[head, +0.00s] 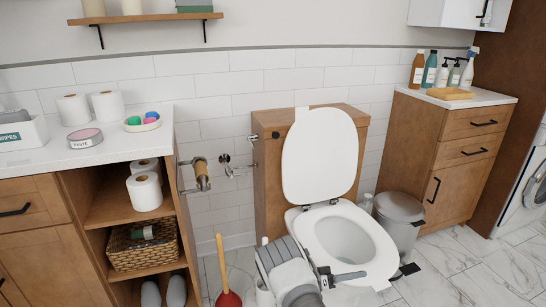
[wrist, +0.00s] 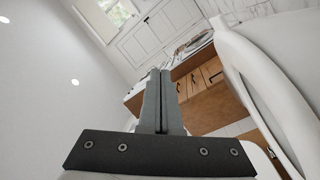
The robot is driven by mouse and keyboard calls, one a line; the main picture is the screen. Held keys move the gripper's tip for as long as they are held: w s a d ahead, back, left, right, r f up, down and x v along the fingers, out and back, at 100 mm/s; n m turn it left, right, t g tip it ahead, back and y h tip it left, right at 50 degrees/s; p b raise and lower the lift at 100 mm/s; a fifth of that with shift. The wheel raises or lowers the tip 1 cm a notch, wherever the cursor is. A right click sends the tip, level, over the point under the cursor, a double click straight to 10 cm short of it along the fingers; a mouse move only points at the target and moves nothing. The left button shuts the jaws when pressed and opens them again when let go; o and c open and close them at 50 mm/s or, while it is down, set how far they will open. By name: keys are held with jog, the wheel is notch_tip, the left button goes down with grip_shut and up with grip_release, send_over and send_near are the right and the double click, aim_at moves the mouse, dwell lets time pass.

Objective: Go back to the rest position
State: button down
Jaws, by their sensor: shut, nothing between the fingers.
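My gripper (head: 358,275) is at the front of the toilet bowl, low over its front right rim in the head view; I cannot tell whether it touches. In the wrist view its two dark fingers (wrist: 160,88) are together with nothing between them. The toilet (head: 345,240) has its white lid (head: 320,155) raised, leaning back against the wooden cistern box (head: 268,190). A large white curved toilet part (wrist: 262,75) fills the right of the wrist view, close beside the fingers. Part of the bowl's front is hidden by my arm.
A grey bin (head: 400,220) stands right of the toilet, before a wooden cabinet (head: 440,150) with bottles. A red plunger (head: 226,290) stands on the floor at left, near open shelves with a wicker basket (head: 140,245). Tiled floor (head: 460,265) is clear at right.

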jog(key=s+r+g+y, duration=0.1)
jog(key=s+r+y, duration=0.25)
jog(key=r, duration=0.45)
jog(key=s+a+r+g+y, duration=0.1)
jog(key=s+r+g+y, duration=0.2)
jog(key=r, duration=0.5)
jog(key=s+r+y, duration=0.3)
jog(key=s+r, duration=0.1)
jog(key=r, duration=0.3)
jog(key=s+a+r+n+t+y+p, duration=0.1)
jog(key=s+a+r+n+t+y, duration=0.35)
jog(key=s+r, duration=0.4)
jog(key=s+a+r+n+t+y, duration=0.35)
jog(key=s+a+r, duration=0.2)
jog(key=s, duration=0.65)
notch_tip(320, 180, up, 27)
jog(key=p, duration=2.7)
jog(key=shift+a+m+g+y, duration=0.3)
jog(key=shift+a+y, duration=0.05)
jog(key=shift+y, duration=0.1)
jog(key=shift+w+r, duration=0.1)
